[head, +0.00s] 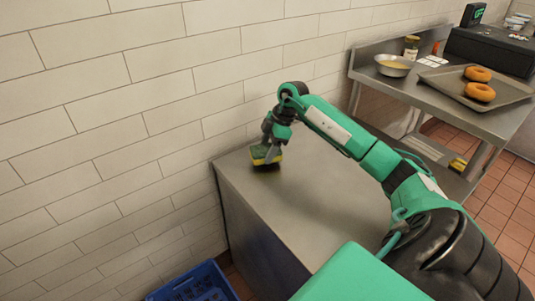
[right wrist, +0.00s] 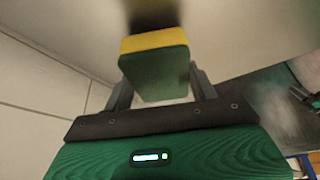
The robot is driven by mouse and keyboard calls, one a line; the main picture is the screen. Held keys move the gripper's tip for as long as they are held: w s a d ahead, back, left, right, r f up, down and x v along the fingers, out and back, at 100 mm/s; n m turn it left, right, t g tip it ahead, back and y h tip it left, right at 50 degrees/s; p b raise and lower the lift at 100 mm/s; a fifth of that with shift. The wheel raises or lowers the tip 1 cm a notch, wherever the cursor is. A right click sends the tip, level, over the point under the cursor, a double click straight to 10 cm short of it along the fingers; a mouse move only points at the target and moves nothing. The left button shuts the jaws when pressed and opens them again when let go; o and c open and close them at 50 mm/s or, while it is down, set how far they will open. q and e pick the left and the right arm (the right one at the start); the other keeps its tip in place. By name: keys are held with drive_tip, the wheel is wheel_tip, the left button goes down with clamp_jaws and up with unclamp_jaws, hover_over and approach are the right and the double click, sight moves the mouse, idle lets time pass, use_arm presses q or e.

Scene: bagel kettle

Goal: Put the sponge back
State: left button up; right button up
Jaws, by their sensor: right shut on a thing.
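The sponge (head: 264,155), green and yellow, is between the fingers of my right gripper (head: 266,148), at the far left corner of the steel counter near the tiled wall. The sponge also shows in the right wrist view (right wrist: 154,72), with its yellow layer towards the counter and a dark shadow close beyond it. My right gripper (right wrist: 160,95) is shut on the sponge. I cannot tell whether the sponge touches the counter. My left gripper is not in view.
The steel counter top (head: 300,195) is otherwise bare. A blue crate (head: 195,287) stands on the floor at its lower left. Behind on the right, a steel table holds a metal bowl (head: 394,66), a jar (head: 411,47) and a tray (head: 488,97) with two bagels.

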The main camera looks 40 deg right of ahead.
wheel_tip(320, 180, down, 2)
drive_tip(key=shift+r, duration=0.1)
drive_tip(key=o, duration=1)
drive_tip(key=shift+c, duration=0.2)
